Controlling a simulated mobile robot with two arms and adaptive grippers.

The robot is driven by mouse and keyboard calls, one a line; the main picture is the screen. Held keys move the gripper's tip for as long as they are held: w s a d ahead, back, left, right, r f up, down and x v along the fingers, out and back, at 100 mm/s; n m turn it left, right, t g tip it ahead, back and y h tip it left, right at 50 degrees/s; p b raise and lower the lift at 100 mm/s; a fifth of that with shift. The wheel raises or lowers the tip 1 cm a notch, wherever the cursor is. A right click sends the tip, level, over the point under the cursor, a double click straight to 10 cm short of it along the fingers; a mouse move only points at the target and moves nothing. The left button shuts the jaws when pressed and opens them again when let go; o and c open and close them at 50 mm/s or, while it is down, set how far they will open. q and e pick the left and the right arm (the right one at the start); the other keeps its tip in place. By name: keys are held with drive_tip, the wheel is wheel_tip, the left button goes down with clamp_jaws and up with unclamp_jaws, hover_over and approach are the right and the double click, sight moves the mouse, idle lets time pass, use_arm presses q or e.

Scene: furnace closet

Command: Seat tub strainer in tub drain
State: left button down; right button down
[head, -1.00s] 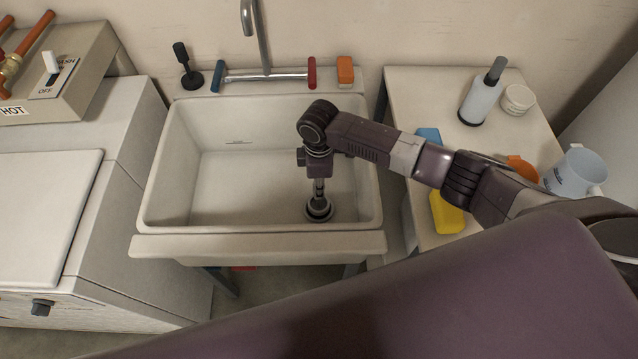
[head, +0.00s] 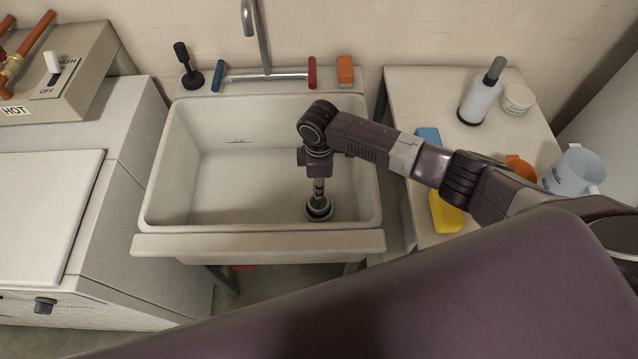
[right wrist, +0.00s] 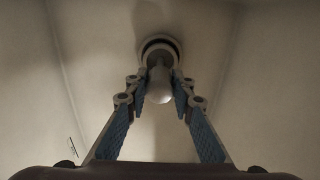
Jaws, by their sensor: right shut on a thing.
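The white laundry tub (head: 215,190) stands in the middle of the head view. My right arm reaches into it from the right, and my right gripper (head: 318,188) points down at the tub floor, right of centre. In the right wrist view the gripper (right wrist: 159,88) is shut on the pale rounded knob of the tub strainer (right wrist: 160,86). Beyond the knob is a round rim with a dark ring, at the tub drain (right wrist: 158,45); the drain area also shows at the gripper's tip in the head view (head: 319,211). Whether the strainer sits fully in the drain I cannot tell. My left gripper is out of view.
The faucet (head: 262,45) rises behind the tub, with a dark stopper-like tool (head: 190,70) and an orange block (head: 345,70) on the back ledge. A side table (head: 420,85) at right holds a bottle, a jug and a yellow sponge (head: 446,213). A washer (head: 45,215) stands left.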

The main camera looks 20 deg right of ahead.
drive_tip(key=shift+f+b, duration=0.6)
drive_tip(key=shift+f, duration=0.65)
drive_tip(key=c, duration=1.6)
unclamp_jaws()
wheel_tip(320, 180, up, 8)
drive_tip(key=p, duration=0.8)
drive_tip(key=shift+s+r, duration=0.1)
drive_tip(key=shift+a, duration=0.1)
